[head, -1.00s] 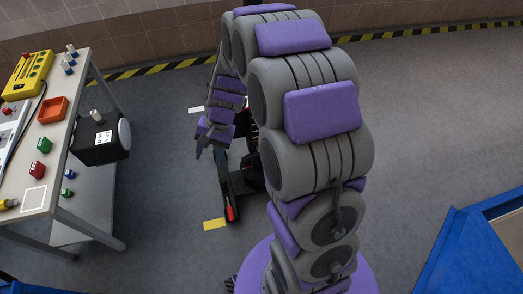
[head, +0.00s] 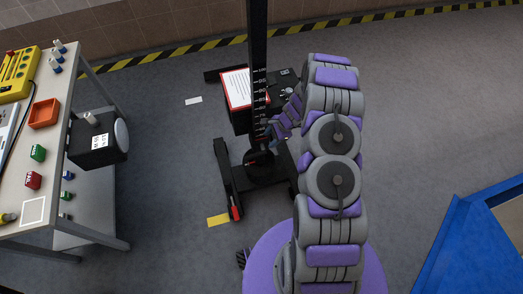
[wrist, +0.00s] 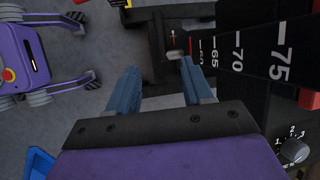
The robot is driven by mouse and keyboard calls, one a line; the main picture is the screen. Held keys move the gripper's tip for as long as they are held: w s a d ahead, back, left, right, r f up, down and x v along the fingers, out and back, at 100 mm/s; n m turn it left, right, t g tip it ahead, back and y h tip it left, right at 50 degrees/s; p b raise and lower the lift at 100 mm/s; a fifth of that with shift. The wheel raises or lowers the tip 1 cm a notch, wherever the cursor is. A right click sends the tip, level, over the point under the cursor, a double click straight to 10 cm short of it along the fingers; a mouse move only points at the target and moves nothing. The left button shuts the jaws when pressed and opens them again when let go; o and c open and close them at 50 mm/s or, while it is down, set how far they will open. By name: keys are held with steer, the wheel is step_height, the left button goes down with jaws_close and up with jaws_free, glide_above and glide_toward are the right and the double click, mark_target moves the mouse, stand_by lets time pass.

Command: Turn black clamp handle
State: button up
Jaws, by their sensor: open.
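The sliding jack's black post (head: 258,60), with a white number scale, stands upright in the head view. Its scale also fills the upper right of the wrist view (wrist: 238,45). My gripper (wrist: 157,78) is open and empty, with its two blue fingers spread, close to the post. A small grey rounded end (wrist: 175,54) shows beside a red mark on the black carriage, just beyond the right fingertip. I cannot tell whether it belongs to the black clamp handle, which I cannot make out clearly.
A red-edged white sheet (head: 237,88) lies behind the post. The jack's black base legs (head: 224,175) spread on the floor. A workbench (head: 62,150) stands left; blue panels (head: 460,240) are right.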

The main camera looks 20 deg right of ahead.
steer(key=b, duration=0.5)
glide_toward(255, 154)
steer(key=x, duration=1)
steer(key=shift+s, duration=0.15)
steer(key=shift+c, duration=0.5)
jaws_close()
